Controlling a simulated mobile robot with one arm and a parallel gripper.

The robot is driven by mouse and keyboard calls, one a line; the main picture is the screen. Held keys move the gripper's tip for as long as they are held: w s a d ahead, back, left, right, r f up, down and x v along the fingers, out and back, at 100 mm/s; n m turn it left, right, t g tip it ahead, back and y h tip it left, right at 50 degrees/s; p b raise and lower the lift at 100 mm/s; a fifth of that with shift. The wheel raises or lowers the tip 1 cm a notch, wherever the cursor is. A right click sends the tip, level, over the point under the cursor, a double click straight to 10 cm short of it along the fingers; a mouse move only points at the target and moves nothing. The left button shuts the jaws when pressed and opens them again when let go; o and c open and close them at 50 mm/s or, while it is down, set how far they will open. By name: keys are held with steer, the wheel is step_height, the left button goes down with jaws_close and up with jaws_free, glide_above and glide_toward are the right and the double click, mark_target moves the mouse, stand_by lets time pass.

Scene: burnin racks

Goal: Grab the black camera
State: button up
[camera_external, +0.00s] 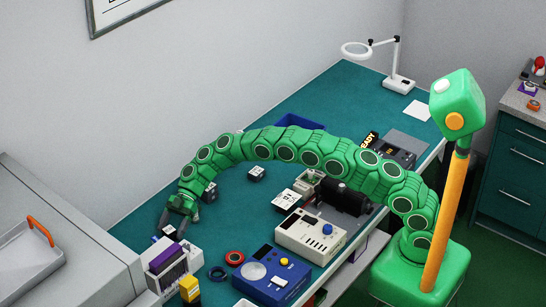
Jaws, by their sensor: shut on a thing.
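My gripper (173,222) is low over the left end of the teal bench, fingers pointing down. It is shut on a small dark object (170,231) with a pale patch on top. The object is partly hidden by the fingers, and I cannot tell for certain that it is the black camera. I also cannot tell whether it touches the bench. Two other small black blocks with pale markings lie on the bench: one in the middle (256,174), one beside my arm (210,192).
A white-and-purple device (172,267) stands close in front of my gripper, with a yellow item (189,289) beside it. A blue instrument (271,275), a cream instrument (310,236) and a red ring (235,257) lie to the right. The wall is close behind.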

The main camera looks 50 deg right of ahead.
steer(key=shift+c, duration=0.9)
